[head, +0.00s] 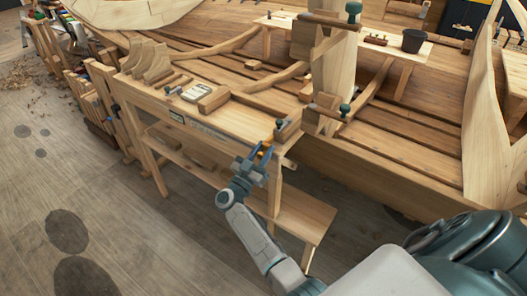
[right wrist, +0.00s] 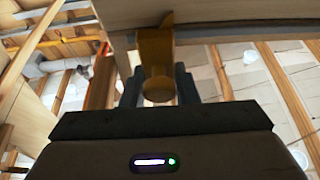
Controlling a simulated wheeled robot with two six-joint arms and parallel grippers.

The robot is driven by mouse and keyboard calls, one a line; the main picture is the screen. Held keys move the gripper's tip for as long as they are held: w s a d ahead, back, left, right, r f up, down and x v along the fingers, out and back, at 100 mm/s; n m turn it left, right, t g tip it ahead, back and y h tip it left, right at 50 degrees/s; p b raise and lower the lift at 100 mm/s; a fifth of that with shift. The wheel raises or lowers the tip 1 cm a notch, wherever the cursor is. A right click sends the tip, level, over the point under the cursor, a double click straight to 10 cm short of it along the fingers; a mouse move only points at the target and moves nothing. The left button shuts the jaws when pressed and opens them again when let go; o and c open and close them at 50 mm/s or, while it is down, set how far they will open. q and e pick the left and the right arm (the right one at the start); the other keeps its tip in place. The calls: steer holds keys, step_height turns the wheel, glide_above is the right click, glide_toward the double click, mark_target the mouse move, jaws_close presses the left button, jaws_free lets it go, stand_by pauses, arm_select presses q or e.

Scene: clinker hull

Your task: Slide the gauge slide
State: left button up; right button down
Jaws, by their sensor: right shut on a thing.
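The gauge slide shows in the right wrist view as an orange-yellow block with a round knob (right wrist: 157,82), against the underside of a pale wooden edge. In the head view a small orange-yellow part of it (head: 266,149) shows at the right end of the workbench's front edge. My right gripper (head: 258,158) is shut on the knob, its blue-grey fingers on either side. Its fingers also show dark in the right wrist view (right wrist: 158,92). The gripper hides much of the slide in the head view. My left gripper is not in view.
The wooden workbench (head: 226,124) carries wooden blocks and a white card (head: 197,92). A low wooden shelf (head: 306,218) lies below. The plank hull stands behind. The floor at left is mostly clear.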

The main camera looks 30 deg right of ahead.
steer(key=shift+s+d+f, duration=0.1)
steer(key=c, duration=1.2)
jaws_free()
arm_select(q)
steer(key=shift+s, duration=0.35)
arm_select(e)
steer(key=shift+s+d, duration=0.15)
steer(key=shift+d, duration=0.05)
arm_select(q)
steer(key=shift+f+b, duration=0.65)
arm_select(e)
steer(key=v, duration=1)
steer(key=shift+s+a+f, duration=0.1)
steer(key=shift+a+f, duration=0.05)
steer(key=shift+a, duration=0.2)
